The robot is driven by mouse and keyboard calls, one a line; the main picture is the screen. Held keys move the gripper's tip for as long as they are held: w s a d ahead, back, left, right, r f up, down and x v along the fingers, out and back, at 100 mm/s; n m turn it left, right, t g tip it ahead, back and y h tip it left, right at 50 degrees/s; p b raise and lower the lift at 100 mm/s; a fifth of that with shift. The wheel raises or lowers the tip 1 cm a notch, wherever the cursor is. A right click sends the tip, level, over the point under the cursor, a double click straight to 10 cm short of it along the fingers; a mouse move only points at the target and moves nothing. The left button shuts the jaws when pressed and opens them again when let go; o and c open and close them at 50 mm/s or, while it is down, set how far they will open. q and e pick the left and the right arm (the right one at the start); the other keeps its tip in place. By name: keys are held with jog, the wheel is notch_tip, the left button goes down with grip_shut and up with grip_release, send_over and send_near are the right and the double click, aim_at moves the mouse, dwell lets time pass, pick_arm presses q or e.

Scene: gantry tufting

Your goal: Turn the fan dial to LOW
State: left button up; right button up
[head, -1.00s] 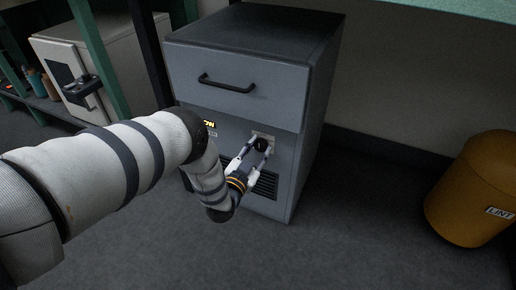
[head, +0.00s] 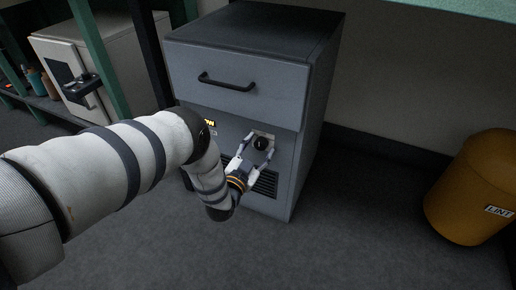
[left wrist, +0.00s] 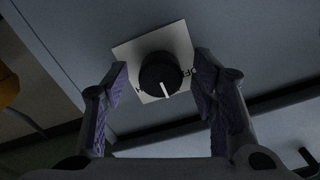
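The fan dial (head: 260,143) is a round black knob on a pale square plate on the front of a grey cabinet. In the left wrist view the dial (left wrist: 160,73) has a white pointer line aimed down, slightly right. Dark letters show on the plate at its right, seemingly OFF; the lower-left lettering is partly hidden. My left gripper (head: 260,146) is open, its fingers on either side of the dial and apart from it; they also show in the left wrist view (left wrist: 162,77). My right gripper is not in view.
The grey cabinet (head: 240,100) has a drawer handle (head: 227,84) above the dial and a dark vent below. A small lit yellow label (head: 209,122) is partly hidden by my arm. A yellow LINT bin (head: 475,190) stands right, with clear floor between.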

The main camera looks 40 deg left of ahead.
pick_arm(q)
jog(key=v, duration=1.2)
